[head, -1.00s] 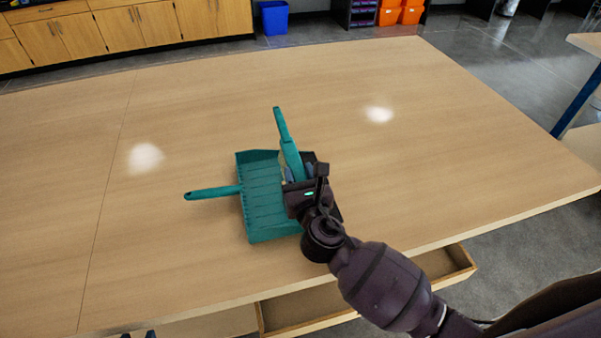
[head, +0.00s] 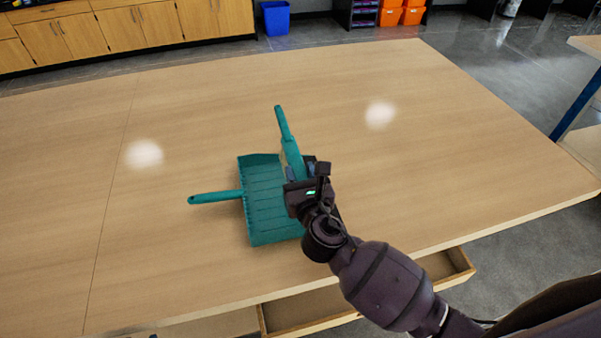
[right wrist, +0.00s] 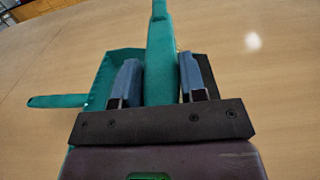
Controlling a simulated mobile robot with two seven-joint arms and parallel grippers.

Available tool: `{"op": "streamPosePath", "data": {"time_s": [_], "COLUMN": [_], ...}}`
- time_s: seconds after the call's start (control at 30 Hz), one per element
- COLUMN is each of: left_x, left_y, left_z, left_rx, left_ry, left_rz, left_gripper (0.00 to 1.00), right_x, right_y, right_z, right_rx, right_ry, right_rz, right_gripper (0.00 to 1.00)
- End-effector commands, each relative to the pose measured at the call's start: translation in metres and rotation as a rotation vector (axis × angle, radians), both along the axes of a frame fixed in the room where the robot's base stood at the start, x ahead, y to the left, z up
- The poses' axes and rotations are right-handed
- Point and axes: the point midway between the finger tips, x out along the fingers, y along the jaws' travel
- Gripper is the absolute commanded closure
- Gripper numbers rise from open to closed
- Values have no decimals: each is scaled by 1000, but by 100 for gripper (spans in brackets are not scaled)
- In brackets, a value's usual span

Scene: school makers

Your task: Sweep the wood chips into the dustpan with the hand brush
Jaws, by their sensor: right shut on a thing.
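The teal dustpan (head: 262,205) lies on the table with its handle pointing left. It also shows behind the gripper in the right wrist view (right wrist: 118,68). My right gripper (head: 299,174) is shut on the teal hand brush (head: 284,125), whose handle points up and away from me. In the right wrist view the brush (right wrist: 161,60) stands between the two blue finger pads. The brush is over the right part of the dustpan; its bristles are hidden by the gripper. I see no wood chips in either view. My left gripper is not in view.
The wooden table (head: 420,130) is bare around the dustpan, with two bright light spots on its top. An open drawer (head: 310,306) sticks out below the front edge. A blue bin (head: 275,18) stands on the floor beyond.

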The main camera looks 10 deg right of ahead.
Motion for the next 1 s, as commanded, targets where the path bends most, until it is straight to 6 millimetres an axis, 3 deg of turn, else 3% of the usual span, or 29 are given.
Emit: {"op": "streamPosePath", "data": {"time_s": [0.17,0.7,1.0], "left_x": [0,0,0], "left_y": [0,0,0], "left_z": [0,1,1], "left_rx": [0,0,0], "left_ry": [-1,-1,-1], "left_rz": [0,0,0], "left_gripper": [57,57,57], "right_x": [0,0,0], "right_y": [0,0,0], "right_z": [4,46,51], "right_rx": [1,1,0], "right_ry": [-3,-3,-1], "right_rz": [0,0,1], "right_gripper": [97,97,97]}}
